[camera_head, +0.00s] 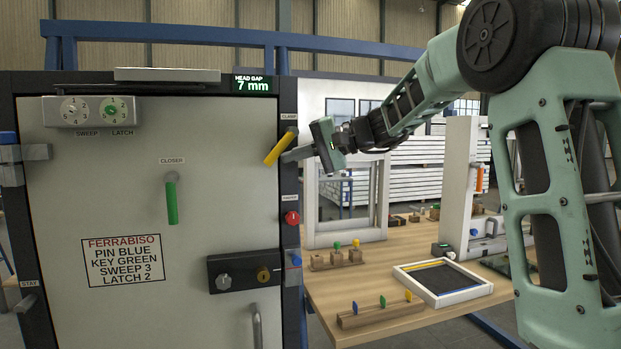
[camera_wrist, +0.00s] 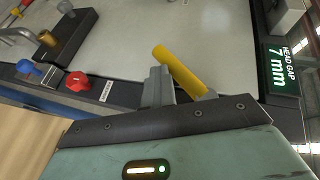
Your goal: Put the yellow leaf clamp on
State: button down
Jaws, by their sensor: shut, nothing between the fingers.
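The yellow leaf clamp lever (camera_head: 281,147) sits on the dark right-hand frame post, below a CLAMP label. It slants down and left over the edge of the pale door leaf (camera_head: 215,130). In the wrist view the yellow lever (camera_wrist: 180,70) lies just right of my fingers, its far end reaching over the leaf. My gripper (camera_head: 290,156) is shut and empty, its fingertips close beside the lever. My shut fingers also show in the wrist view (camera_wrist: 159,86). I cannot tell whether they touch the lever; its base is partly hidden behind my gripper.
A display (camera_head: 254,85) reads HEAD GAP 7 mm. Below the clamp are a red knob (camera_head: 291,218) and a blue-topped part (camera_head: 295,262). A green closer handle (camera_head: 171,202) hangs on the leaf. The wooden bench (camera_head: 390,325) at right holds a tray (camera_head: 442,282) and small racks.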

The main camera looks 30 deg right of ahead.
aim_at(278, 148)
jog(key=a+t+y+b, duration=0.1)
jog(key=b, duration=0.3)
jog(key=m+t+y+b, duration=0.1)
jog(key=y+b, duration=0.1)
jog(key=b, duration=0.3)
jog(key=shift+w+a+f+m, duration=0.2)
jog(key=shift+a+f+m, duration=0.1)
jog(key=shift+a+f, duration=0.1)
jog(key=b, duration=0.1)
jog(key=t+b, duration=0.1)
jog(key=b, duration=0.1)
jog(key=shift+w+a+r+m+y, duration=0.1)
jog(key=shift+a+r+m+y, duration=0.2)
jog(key=shift+m, duration=0.1)
jog(key=t+b, duration=0.1)
jog(key=b, duration=0.1)
jog(key=r+m+y+b, duration=0.1)
jog(key=b, duration=0.1)
jog(key=shift+w+a+t, duration=0.1)
jog(key=shift+a+t, duration=0.2)
jog(key=shift+t, duration=0.1)
jog(key=shift+a+r+m+b, duration=0.2)
jog(key=shift+r+m+b, duration=0.15)
jog(key=shift+b, duration=0.5)
jog(key=shift+w+a+r, duration=0.1)
jog(key=shift+r, duration=0.1)
jog(key=shift+f, duration=0.1)
